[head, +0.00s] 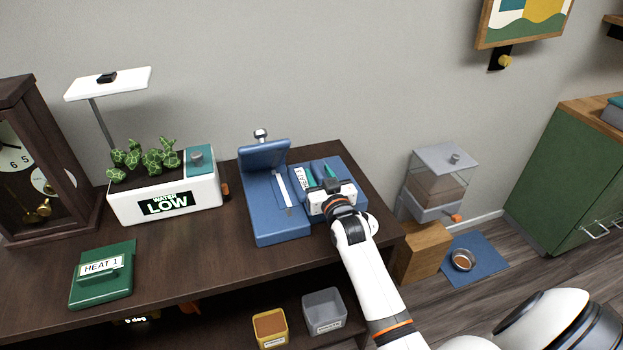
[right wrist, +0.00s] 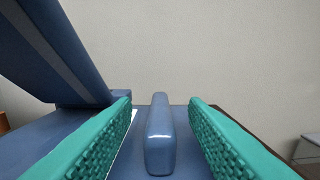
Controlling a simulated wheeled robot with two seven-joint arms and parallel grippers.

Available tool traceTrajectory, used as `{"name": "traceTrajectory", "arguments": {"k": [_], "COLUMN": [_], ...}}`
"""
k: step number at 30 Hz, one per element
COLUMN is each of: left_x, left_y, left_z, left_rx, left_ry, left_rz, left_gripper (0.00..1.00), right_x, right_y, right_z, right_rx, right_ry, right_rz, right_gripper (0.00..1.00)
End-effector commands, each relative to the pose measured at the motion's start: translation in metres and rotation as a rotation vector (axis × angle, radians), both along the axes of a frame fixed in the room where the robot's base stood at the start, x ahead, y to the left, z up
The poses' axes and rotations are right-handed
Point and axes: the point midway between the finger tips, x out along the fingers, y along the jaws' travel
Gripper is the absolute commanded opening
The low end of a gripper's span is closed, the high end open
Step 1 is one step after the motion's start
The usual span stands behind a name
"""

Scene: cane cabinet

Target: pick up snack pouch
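No item that I can surely name as the snack pouch shows. A green, flat item (head: 101,275) labelled "HEAT 1" lies on the dark tabletop at left. My right gripper (head: 320,172) is over the right part of a blue device (head: 262,195) with a raised lid. In the right wrist view its green ridged fingers (right wrist: 160,130) are wide apart. A rounded blue bar (right wrist: 160,142) stands between them, apart from both. A small white label (head: 300,178) shows by the fingers, its text too small to read. My left gripper is not in view.
Yellow (head: 270,330) and grey (head: 324,312) bins sit on the lower shelf. A clear dispenser (head: 437,185) stands right of the table.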

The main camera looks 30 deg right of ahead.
Motion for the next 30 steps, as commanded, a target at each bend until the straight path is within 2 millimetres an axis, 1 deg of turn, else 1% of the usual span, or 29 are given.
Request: {"name": "traceTrajectory", "arguments": {"k": [1, 3, 9, 11, 15, 17, 30], "left_x": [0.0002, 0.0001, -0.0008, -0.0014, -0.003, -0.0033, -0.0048], "left_y": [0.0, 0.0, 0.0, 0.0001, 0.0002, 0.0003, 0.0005], "left_z": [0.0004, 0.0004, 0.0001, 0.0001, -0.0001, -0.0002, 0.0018], "left_rx": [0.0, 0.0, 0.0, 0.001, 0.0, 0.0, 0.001], "left_ry": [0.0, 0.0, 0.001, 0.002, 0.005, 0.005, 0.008], "left_rz": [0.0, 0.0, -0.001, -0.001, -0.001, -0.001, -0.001], "left_gripper": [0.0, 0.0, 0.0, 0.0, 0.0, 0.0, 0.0], "right_x": [0.0044, 0.0073, 0.0073, 0.0072, 0.0071, 0.0071, 0.0076], "right_y": [-0.0012, -0.0018, -0.0018, -0.0019, -0.0019, -0.0019, -0.002], "right_z": [0.0003, 0.0001, -0.0003, -0.0003, -0.0004, -0.0004, 0.0024], "right_rx": [0.0, -0.001, -0.001, -0.001, -0.001, -0.001, -0.001], "right_ry": [0.0, -0.001, 0.0, 0.0, 0.0, 0.0, -0.001], "right_rz": [0.0, 0.0, 0.0, 0.0, 0.0, 0.0, 0.0], "right_gripper": [0.4, 0.4, 0.4, 0.32, 0.09, 0.0, 0.0]}}
